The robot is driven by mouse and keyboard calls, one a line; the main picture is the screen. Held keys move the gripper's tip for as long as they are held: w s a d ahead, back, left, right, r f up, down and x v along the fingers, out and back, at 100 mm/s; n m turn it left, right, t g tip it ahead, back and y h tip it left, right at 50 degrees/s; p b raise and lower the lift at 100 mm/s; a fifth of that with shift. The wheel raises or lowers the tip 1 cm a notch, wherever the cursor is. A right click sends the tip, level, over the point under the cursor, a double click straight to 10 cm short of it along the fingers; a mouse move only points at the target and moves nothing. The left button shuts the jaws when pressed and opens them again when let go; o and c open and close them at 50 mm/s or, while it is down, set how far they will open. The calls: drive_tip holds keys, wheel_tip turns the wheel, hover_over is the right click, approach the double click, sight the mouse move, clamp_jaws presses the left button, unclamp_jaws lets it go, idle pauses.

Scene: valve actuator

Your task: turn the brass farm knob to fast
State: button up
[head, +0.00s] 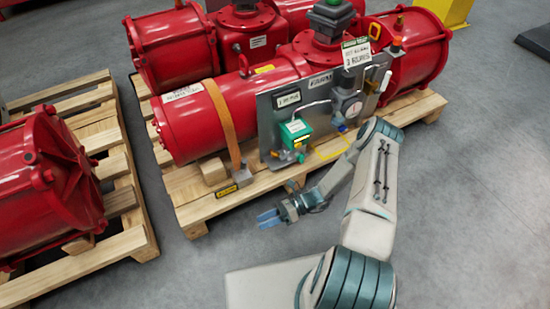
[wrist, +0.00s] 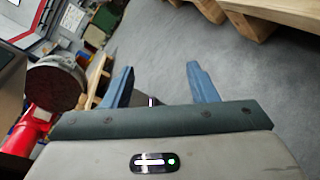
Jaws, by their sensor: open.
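A grey control panel (head: 268,128) stands on the front of a red valve actuator (head: 190,125) in the head view.
The actuator rests on a wooden pallet (head: 205,208) with an orange strap (head: 222,120) over it. Another pallet (head: 130,222) with a red cylinder (head: 60,170) stands at the left. Grey floor (head: 470,190) is clear at the right.

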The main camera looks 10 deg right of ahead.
drive_tip(key=s+d+n+g+h+b, duration=0.1)
drive_tip(key=s+d+n+g+h, duration=0.35)
drive_tip(key=n+h, duration=0.35)
drive_tip(key=s+d+n+g+h, duration=0.3)
drive_tip(key=s+n+g+h, duration=0.25)
drive_tip(key=n, duration=0.45)
drive_tip(key=w+d+f+n+t+h+b, duration=0.1)
drive_tip(key=w+d+n+t+h, duration=0.2)
drive_tip(key=n+h, duration=0.35)
drive_tip(key=w+d+f+n+t+h, duration=0.1)
drive_tip(key=w+d+f+n+h, duration=0.1)
drive_tip(key=d+n+h, duration=0.4)
drive_tip(key=n+t+h+b, duration=0.1)
drive_tip(key=n+t+b, duration=0.1)
drive_tip(key=n+t, duration=2.05)
approach(275, 154)
drive_tip(key=shift+t+h, duration=0.25)
drive_tip(key=shift+h, duration=0.05)
drive_tip(key=b+x, duration=0.1)
drive_tip(key=x, duration=0.1)
drive_tip(key=b+x, duration=0.1)
drive_tip(key=x, duration=0.2)
drive_tip(key=f+b+x, duration=0.1)
drive_tip(key=b+x, duration=0.1)
drive_tip(key=x, duration=0.1)
drive_tip(key=shift+a+f, duration=0.1)
drive_tip(key=shift+f, duration=0.05)
drive_tip(key=shift+w+d, duration=0.4)
drive_tip(key=shift+w, duration=0.05)
drive_tip(key=c, duration=1)
